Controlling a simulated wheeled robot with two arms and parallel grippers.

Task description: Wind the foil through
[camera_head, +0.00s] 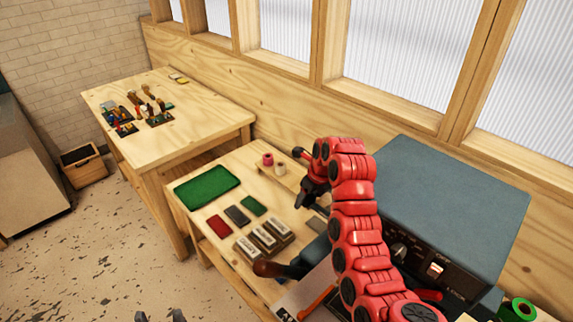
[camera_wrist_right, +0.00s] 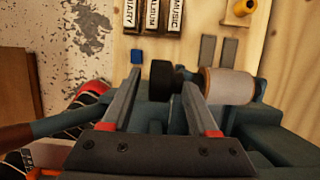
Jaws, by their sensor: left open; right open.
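My right gripper (camera_head: 308,197) hangs at the end of the red arm above the front table; in the right wrist view its two grey fingers (camera_wrist_right: 162,82) are spread. A black knob (camera_wrist_right: 165,78) shows between the fingertips, with no visible grip on it. Beside it, right of the right finger, is a pale grey roll with a copper-coloured end (camera_wrist_right: 232,87). Blue-grey machine parts (camera_wrist_right: 255,128) lie below. The big blue-grey machine (camera_head: 450,195) stands at the right; the arm hides part of it. My left gripper (camera_head: 160,316) barely shows at the bottom edge, its tips apart.
Lettered blocks (camera_head: 263,238), red and dark pads (camera_head: 219,226) and a green mat (camera_head: 207,187) lie on the front table. Pink and pale spools (camera_head: 267,159) stand behind. A brown-knobbed lever (camera_head: 268,268) juts out left. A green roll (camera_head: 520,309) is at lower right.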

